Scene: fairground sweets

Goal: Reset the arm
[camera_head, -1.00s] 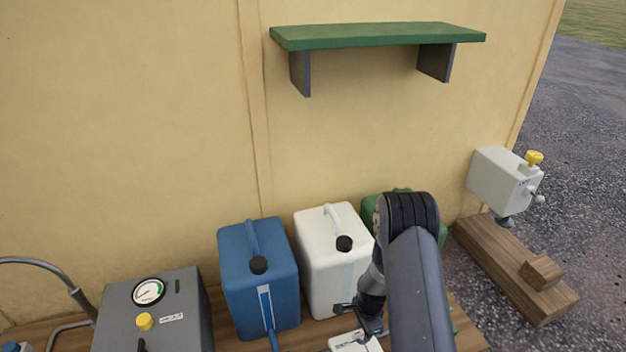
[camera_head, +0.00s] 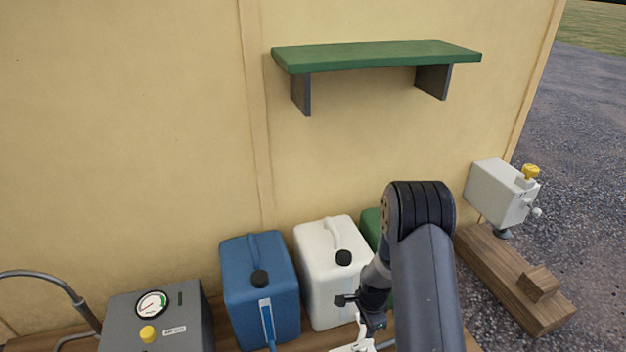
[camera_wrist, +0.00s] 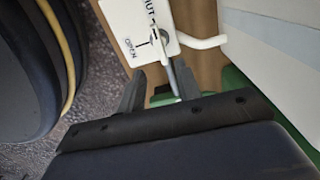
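My gripper (camera_head: 355,312) hangs from my arm in front of the white canister, at the lower middle of the head view. In the wrist view the two dark fingers of my gripper (camera_wrist: 158,85) stand apart, so it is open. A white plate (camera_wrist: 140,30) with lettering that reads partly "OPEN" lies just beyond the fingers. A thin grey metal rod (camera_wrist: 170,50) runs between the plate and the fingers. I cannot tell whether a finger touches it. I see nothing held.
A blue canister (camera_head: 240,300), a white canister (camera_head: 315,265) and a partly hidden green canister (camera_head: 370,222) stand along the wall. A grey gauge box (camera_head: 185,325) is at left. A green shelf (camera_head: 375,57) is above. A pale box (camera_head: 492,190) and wooden beam (camera_head: 500,275) are right.

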